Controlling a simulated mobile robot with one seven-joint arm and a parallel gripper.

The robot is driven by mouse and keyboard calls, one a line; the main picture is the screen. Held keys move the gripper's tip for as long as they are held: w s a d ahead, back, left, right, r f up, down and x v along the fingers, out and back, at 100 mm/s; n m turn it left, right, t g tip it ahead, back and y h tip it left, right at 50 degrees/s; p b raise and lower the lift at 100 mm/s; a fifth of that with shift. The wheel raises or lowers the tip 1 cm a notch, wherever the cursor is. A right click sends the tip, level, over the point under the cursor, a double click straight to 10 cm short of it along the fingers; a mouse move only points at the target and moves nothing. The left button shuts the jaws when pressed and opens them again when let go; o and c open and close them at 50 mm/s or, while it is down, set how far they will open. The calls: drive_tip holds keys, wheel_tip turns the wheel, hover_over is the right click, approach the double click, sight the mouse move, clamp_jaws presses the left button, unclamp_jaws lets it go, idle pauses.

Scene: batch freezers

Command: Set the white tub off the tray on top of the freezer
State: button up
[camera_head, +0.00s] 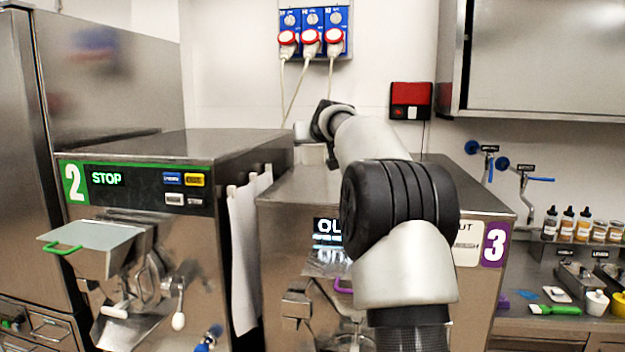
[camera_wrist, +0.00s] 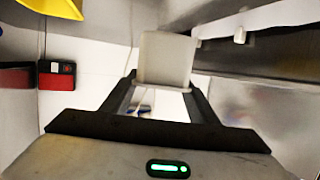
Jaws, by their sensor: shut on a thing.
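The white tub (camera_wrist: 166,58) is between the two fingertips of my gripper (camera_wrist: 164,82) in the wrist view, and the gripper is shut on it. In the head view my gripper (camera_head: 318,125) is a dark shape at the far end of my arm, above or behind the top of freezer 3 (camera_head: 290,186). A small pale patch at its left looks like the tub (camera_head: 302,132). My arm covers much of the freezer top. I cannot tell whether the tub touches a surface. I cannot make out the tray in either view.
Freezer 2 (camera_head: 190,148) stands at the left, with a narrow gap between it and freezer 3. A red wall box (camera_head: 410,100) and sockets (camera_head: 313,35) are behind. A steel cabinet (camera_head: 545,60) hangs at the upper right. Bottles (camera_head: 567,222) stand on the right counter.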

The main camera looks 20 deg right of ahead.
wheel_tip(320, 180, down, 3)
drive_tip(key=shift+s+r, duration=0.1)
drive_tip(key=shift+f, duration=2.35)
drive_tip(key=shift+f+b, duration=0.15)
drive_tip(key=shift+b, duration=0.2)
drive_tip(key=o, duration=1.3)
drive_tip(key=b+v, duration=0.4)
drive_tip(key=v, duration=0.8)
drive_tip(key=shift+a, duration=0.1)
